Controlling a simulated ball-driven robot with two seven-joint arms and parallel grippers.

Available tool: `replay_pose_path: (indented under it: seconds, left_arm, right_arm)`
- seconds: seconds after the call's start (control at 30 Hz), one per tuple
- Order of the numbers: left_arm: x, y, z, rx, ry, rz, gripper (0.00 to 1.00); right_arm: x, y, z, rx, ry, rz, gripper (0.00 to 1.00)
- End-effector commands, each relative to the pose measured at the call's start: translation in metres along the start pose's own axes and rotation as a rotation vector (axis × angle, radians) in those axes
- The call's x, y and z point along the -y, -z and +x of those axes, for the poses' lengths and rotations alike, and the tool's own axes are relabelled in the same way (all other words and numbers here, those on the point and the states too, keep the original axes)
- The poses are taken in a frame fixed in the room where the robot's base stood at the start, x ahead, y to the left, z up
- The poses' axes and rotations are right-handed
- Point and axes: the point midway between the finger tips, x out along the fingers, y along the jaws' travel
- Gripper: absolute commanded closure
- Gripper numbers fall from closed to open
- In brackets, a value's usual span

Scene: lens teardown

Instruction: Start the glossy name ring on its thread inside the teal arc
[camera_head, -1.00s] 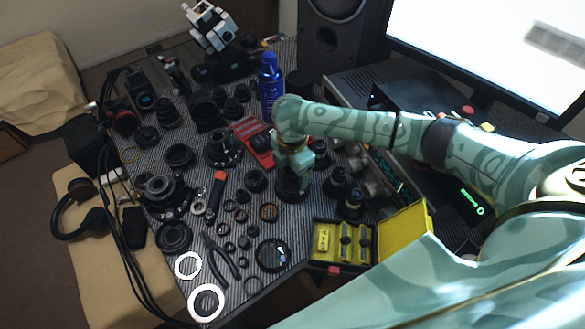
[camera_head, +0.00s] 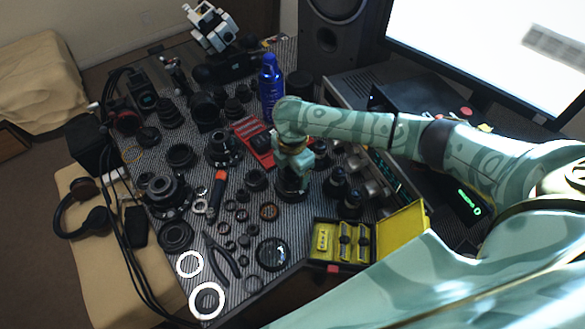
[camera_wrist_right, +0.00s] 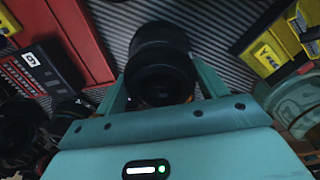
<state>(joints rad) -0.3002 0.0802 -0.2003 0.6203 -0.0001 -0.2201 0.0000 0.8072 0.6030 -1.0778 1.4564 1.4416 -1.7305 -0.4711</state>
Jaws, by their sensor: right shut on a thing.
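My right gripper (camera_head: 292,170) points down over an upright black lens barrel (camera_head: 292,188) in the middle of the bench. In the wrist view the barrel (camera_wrist_right: 160,50) stands between the two teal fingers (camera_wrist_right: 160,92). The fingers are shut on a dark round part at its near end, apparently the glossy name ring (camera_wrist_right: 160,84). The ring looks in line with the barrel and close to it or touching it; I cannot tell whether its thread has engaged. No teal arc can be made out. My left gripper is not in view.
Several loose rings and lens parts lie left of the barrel, with pliers (camera_head: 222,258) and two bright white rings (camera_head: 207,300) nearer the front. A yellow case (camera_head: 400,232) stands open at the right. A red tray (camera_head: 252,140) and blue bottle (camera_head: 271,85) stand behind.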

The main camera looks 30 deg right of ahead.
Motion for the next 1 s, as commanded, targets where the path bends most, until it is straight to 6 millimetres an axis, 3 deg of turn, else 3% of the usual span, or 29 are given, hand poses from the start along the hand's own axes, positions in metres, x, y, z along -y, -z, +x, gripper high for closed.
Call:
replay_pose_path:
  seconds: [1.0]
  left_arm:
    - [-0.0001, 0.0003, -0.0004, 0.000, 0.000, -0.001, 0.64]
  right_arm:
    - [0.0000, 0.0005, 0.0052, -0.001, 0.000, 0.000, 0.51]
